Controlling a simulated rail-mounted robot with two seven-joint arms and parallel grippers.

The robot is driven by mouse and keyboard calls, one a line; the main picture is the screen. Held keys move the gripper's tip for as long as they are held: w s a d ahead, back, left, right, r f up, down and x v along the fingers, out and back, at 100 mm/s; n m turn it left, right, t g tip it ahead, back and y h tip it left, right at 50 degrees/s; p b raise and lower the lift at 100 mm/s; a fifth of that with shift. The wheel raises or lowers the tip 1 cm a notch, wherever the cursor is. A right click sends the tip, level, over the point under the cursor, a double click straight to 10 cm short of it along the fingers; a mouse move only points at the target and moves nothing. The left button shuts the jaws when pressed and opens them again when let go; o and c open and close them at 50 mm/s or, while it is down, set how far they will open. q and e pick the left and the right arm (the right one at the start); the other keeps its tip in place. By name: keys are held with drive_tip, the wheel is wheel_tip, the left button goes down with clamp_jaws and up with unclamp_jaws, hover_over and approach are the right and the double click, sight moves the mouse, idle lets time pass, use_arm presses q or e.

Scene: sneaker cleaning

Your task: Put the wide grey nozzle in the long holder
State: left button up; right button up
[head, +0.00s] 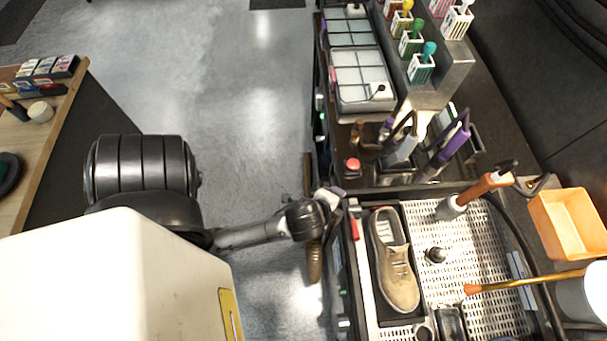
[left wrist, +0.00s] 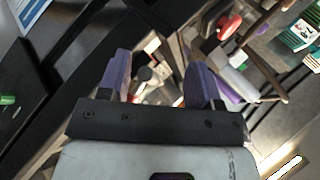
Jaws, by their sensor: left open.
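My left gripper (head: 334,194) is open and empty at the left edge of the washing station, beside the shoe tray. In the left wrist view its two purple fingers (left wrist: 158,82) stand apart with nothing between them. A light grey, wide-ended piece (head: 403,150) stands tilted in a dark rack (head: 400,178) behind the shoe, next to a purple-handled tool (head: 452,146). An orange-handled tool with a grey head (head: 450,208) leans over the perforated grate. I cannot tell for certain which grey piece is the wide nozzle, or which slot is the long holder. My right gripper is not in view.
A tan sneaker (head: 393,262) lies in the black tray. A red button (head: 352,165) is at the rack's left. An orange bin (head: 572,222) and a long stick (head: 520,282) are at the right. Several small brush boxes (head: 421,68) stand at the back.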

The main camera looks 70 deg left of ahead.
use_arm(q)
drive_tip(key=s+d+n+g+h, duration=0.4)
drive_tip(key=s+n, duration=0.3)
drive_tip(key=s, duration=0.3)
drive_tip(key=shift+d+f+n+h, duration=0.3)
drive_tip(key=shift+d+f+n, duration=0.15)
drive_tip(key=shift+d, duration=0.3)
